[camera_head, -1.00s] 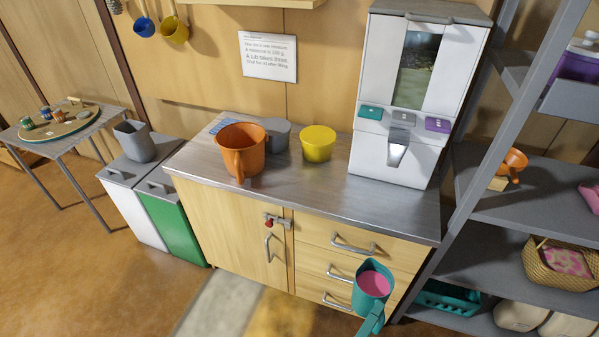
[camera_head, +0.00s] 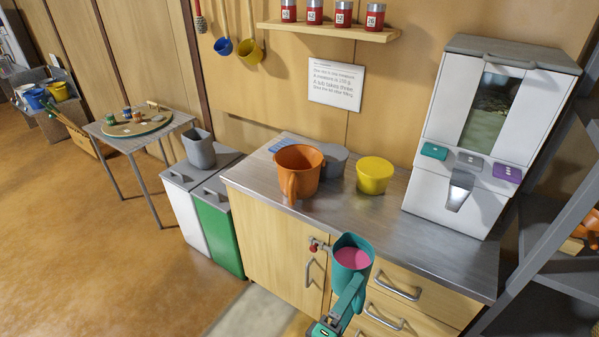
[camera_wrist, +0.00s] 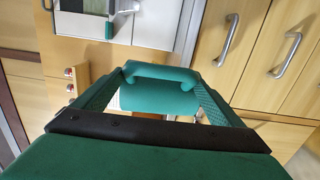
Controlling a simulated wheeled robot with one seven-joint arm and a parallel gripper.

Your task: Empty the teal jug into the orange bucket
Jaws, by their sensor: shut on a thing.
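The teal jug (camera_head: 352,258) is upright with pink contents (camera_head: 353,257) showing inside. It is held in front of the counter's front edge, by the cabinet door and drawers. My gripper (camera_head: 336,316) is shut on its handle; in the wrist view the teal jug (camera_wrist: 160,97) shows between the fingers. The orange bucket (camera_head: 300,172) stands upright on the counter near its left end, with its handle towards the front. It is to the left of and beyond the jug, apart from it. The inside bottom of the bucket is hidden.
A grey container (camera_head: 335,160) and a yellow tub (camera_head: 374,176) stand right of the bucket. A white dispenser (camera_head: 485,135) fills the counter's right end. Bins (camera_head: 221,225) stand left of the counter. A grey shelf unit (camera_head: 550,245) stands at the right.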

